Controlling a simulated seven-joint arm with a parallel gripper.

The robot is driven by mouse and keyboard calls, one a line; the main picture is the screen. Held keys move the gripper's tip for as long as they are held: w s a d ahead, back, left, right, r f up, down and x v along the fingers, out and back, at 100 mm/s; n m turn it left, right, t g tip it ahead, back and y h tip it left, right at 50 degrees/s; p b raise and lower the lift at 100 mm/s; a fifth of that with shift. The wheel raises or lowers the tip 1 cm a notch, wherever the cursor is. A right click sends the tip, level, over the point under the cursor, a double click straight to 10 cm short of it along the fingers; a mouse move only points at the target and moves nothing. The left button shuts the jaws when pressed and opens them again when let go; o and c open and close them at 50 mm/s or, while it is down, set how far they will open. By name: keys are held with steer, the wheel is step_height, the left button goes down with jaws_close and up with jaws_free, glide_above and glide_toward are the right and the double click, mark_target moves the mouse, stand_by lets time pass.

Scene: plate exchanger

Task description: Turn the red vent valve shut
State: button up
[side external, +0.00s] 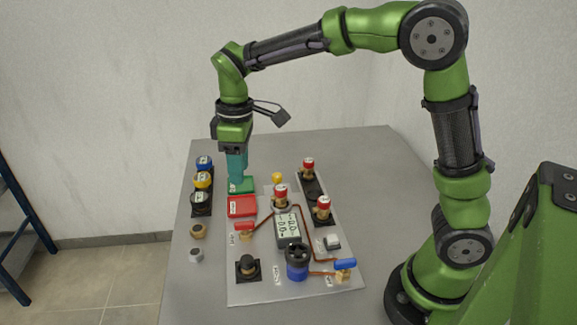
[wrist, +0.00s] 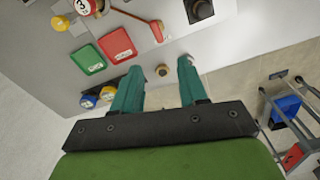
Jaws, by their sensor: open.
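The red vent valve (side external: 245,226) appears to be the small red handle on a brass body at the left of the grey panel, at the end of a copper pipe. In the wrist view a red handle (wrist: 157,31) shows beyond my fingertips; whether it stands open or shut I cannot tell. My gripper (side external: 237,182) points down with teal fingers over the green pad, behind the red pad and farther back than the valve. In the wrist view my gripper (wrist: 158,72) is open with nothing held, its two fingers apart. It is clear of the red handle.
The green pad (side external: 240,186) and red pad (side external: 242,206) lie behind the valve. A black knob (side external: 248,266) stands in front of it. A brass ring (side external: 198,231) and grey nut (side external: 195,255) lie left. A blue-handled valve (side external: 344,264) is front right.

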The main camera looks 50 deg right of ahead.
mark_target(244, 222)
steer(key=f+n, duration=0.1)
steer(key=f, duration=0.9)
steer(key=f+n, duration=0.1)
steer(key=f, duration=0.4)
steer(key=shift+w+d+f+n, duration=0.15)
steer(key=shift+w+f+n, duration=0.05)
steer(key=shift+w+n, duration=0.1)
jaws_close()
